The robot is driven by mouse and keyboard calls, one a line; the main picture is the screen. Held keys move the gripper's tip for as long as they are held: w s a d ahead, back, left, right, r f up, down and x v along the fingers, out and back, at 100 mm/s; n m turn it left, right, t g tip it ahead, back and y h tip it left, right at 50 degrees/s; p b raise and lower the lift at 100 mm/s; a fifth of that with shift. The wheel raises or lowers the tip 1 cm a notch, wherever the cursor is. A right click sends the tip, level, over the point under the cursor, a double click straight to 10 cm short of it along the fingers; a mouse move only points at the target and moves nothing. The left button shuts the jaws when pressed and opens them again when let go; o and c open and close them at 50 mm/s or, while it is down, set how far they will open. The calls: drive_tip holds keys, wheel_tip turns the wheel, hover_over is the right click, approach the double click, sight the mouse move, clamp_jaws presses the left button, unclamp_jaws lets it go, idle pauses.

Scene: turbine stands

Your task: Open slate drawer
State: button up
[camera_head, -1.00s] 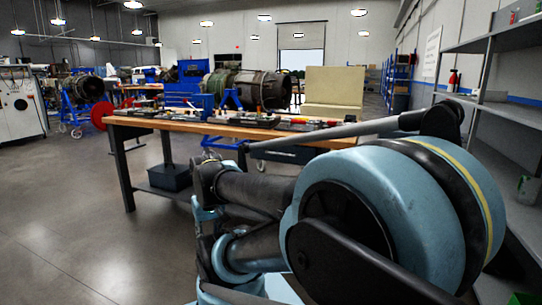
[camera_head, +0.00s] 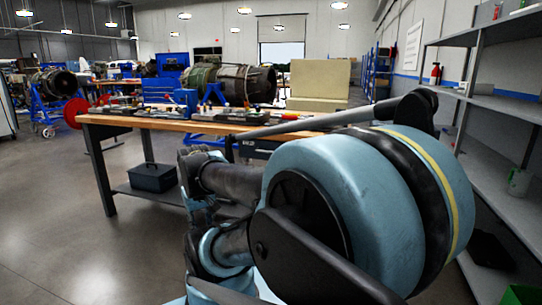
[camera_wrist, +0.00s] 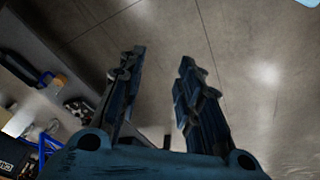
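A dark drawer front with a small pale label (camera_head: 258,148) sits under the wooden top of the workbench (camera_head: 150,122). My arm covers its right part, and it looks shut as far as I can see. I cannot be sure it is the slate drawer. My gripper (camera_wrist: 161,58) is open and empty in the wrist view, its two dark fingers apart over bare floor. It is apart from any drawer there. In the head view my gripper cannot be made out behind my arm.
Tools lie on the benchtop. A dark box (camera_head: 153,177) stands on the bench's lower shelf (camera_head: 150,193). Grey shelving (camera_head: 500,105) runs along the right side. A turbine engine (camera_head: 228,82) stands behind the bench. The floor (camera_head: 70,235) at left is clear.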

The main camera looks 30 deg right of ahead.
drive_tip(key=w+d+r+n+t+h, duration=0.1)
drive_tip(key=w+d+r+t+h, duration=0.15)
drive_tip(key=w+d, duration=0.6)
drive_tip(key=w+d+r+n+t+h, duration=0.15)
drive_tip(key=w+d+h, duration=0.25)
drive_tip(key=w+d, duration=0.5)
drive_tip(key=w+d+r+n+t+h, duration=0.1)
drive_tip(key=w+d+r+n+h, duration=0.15)
drive_tip(key=w+d, duration=0.65)
drive_tip(key=w+d+f+n, duration=0.1)
drive_tip(key=w+d, duration=0.3)
drive_tip(key=d, duration=0.4)
drive_tip(key=w+d+f+n+t+h, duration=0.1)
drive_tip(key=w+d, duration=0.3)
drive_tip(key=d, duration=0.4)
drive_tip(key=w+d+f+t+h, duration=0.1)
drive_tip(key=w+d, duration=0.4)
drive_tip(key=d, duration=0.3)
drive_tip(key=shift+f+n, duration=0.4)
